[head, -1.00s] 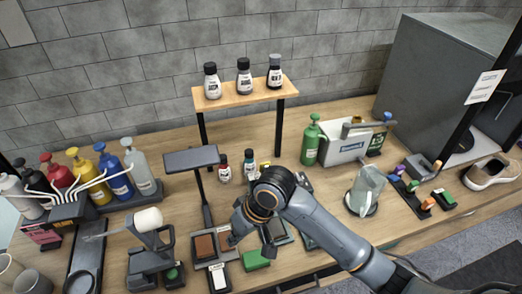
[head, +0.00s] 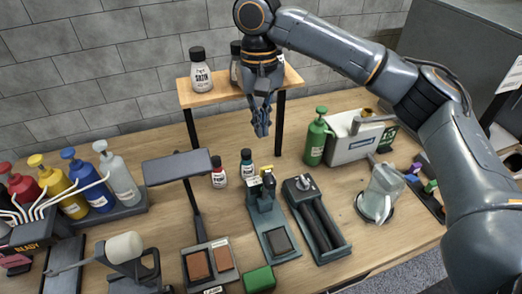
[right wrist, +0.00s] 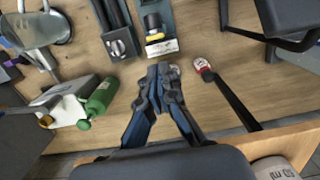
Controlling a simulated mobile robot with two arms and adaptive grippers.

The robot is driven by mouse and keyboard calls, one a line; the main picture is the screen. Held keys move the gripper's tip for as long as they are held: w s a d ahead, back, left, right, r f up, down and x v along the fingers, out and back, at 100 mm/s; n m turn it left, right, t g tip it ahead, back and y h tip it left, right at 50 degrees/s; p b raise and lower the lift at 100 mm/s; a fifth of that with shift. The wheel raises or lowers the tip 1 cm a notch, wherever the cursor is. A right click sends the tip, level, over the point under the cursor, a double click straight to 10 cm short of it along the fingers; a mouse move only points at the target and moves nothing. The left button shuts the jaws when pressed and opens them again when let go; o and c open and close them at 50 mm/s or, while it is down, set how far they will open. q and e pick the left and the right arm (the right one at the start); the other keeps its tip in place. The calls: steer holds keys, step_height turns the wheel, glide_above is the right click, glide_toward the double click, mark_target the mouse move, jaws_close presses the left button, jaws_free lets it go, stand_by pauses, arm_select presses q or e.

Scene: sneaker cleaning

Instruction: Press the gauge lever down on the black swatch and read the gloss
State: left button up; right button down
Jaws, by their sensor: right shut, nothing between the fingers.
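The gauge (head: 264,197) is a dark stand with a yellow part on top, in the middle of the table. A square black swatch (head: 279,241) lies on its front base. In the right wrist view the top of the gauge (right wrist: 155,25) shows with a yellow band and a white label; I cannot make out a reading. My right gripper (head: 261,131) is shut and empty, raised in front of the shelf, behind and above the gauge and apart from it. Its fingers also show in the right wrist view (right wrist: 163,72). My left gripper is not in view.
A dark two-roller tray (head: 318,226) stands right of the gauge. Left are a lamp (head: 185,167) and brown swatches (head: 198,265). A green block (head: 259,279) lies in front; a green pump bottle (head: 316,140) stands right.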

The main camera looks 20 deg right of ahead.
steer(key=p, duration=0.2)
glide_toward(267, 188)
steer(key=w+d+f, duration=0.1)
steer(key=w+f, duration=0.3)
steer(key=f, duration=0.1)
steer(key=shift+w+d, duration=0.15)
steer(key=shift+w, duration=0.2)
stand_by(0.4)
